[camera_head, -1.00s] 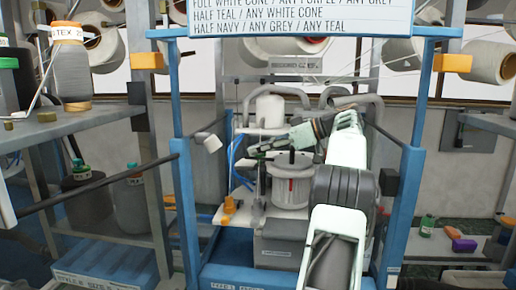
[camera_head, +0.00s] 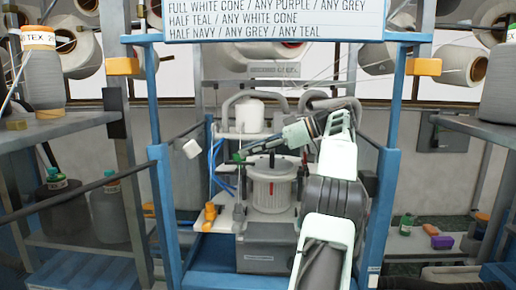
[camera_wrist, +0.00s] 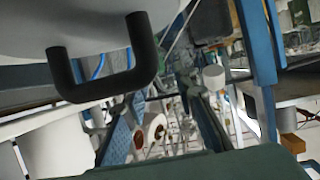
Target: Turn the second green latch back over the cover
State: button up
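A white ribbed pot (camera_head: 274,188) with a pale cover (camera_head: 284,162) stands on a white shelf inside the blue frame. A small green piece (camera_head: 238,157), which looks like a latch, shows at the left of the cover. My gripper (camera_head: 256,148) reaches in from the right, low over the cover's left side, with its tip close to the green piece. I cannot tell whether they touch. The fingers are too small to read.
A white cone (camera_head: 250,115) stands behind the pot, with grey hoses beside it. An orange part (camera_head: 210,213) sits at the left front of the shelf. Blue posts (camera_head: 168,215) flank the bay, and a white sign (camera_head: 275,20) hangs above.

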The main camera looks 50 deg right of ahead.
jog(key=shift+v, duration=1.7)
jog(key=shift+w+a, duration=0.1)
